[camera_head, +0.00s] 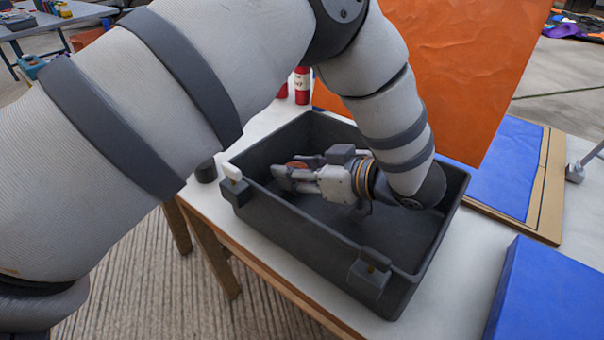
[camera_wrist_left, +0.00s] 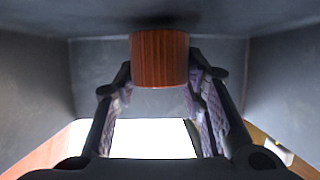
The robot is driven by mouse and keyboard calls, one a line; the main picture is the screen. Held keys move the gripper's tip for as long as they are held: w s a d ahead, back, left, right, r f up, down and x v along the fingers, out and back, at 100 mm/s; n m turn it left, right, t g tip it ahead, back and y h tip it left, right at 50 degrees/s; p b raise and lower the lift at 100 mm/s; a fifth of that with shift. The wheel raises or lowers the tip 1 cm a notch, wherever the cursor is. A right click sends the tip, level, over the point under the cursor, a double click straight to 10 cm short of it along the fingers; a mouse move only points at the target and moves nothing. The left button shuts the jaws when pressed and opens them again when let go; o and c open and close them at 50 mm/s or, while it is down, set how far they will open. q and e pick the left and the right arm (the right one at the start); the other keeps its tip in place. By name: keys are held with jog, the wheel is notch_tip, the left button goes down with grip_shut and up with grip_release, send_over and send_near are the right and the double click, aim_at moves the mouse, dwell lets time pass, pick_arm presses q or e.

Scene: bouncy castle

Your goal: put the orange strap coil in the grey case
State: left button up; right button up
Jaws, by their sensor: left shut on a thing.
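The grey case (camera_head: 310,235) stands open on the white table, its dark inside in view. My left gripper (camera_head: 284,174) reaches down inside it, near the left part of the case. The gripper is shut on the orange strap coil (camera_head: 297,165), which shows only in part behind the fingers. In the left wrist view the coil (camera_wrist_left: 160,58) is a brownish-orange round-sided block between the two fingers (camera_wrist_left: 160,100), with the case's grey walls around it. I cannot tell whether the coil touches the case floor. My right gripper is not in view.
A red bottle (camera_head: 302,85) stands behind the case. A large orange panel (camera_head: 460,60) rises behind and to the right. A blue block (camera_head: 555,295) and a wood-framed blue panel (camera_head: 505,170) lie on the right. A small dark cylinder (camera_head: 206,171) stands left of the case.

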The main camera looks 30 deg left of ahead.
pick_arm(q)
jog(key=shift+f, duration=0.3)
jog(key=shift+f, duration=0.15)
jog(key=o, duration=1.2)
jog(key=v, duration=0.7)
jog(key=shift+d+r, duration=0.2)
jog(key=shift+r, duration=0.1)
jog(key=shift+w+a, duration=0.1)
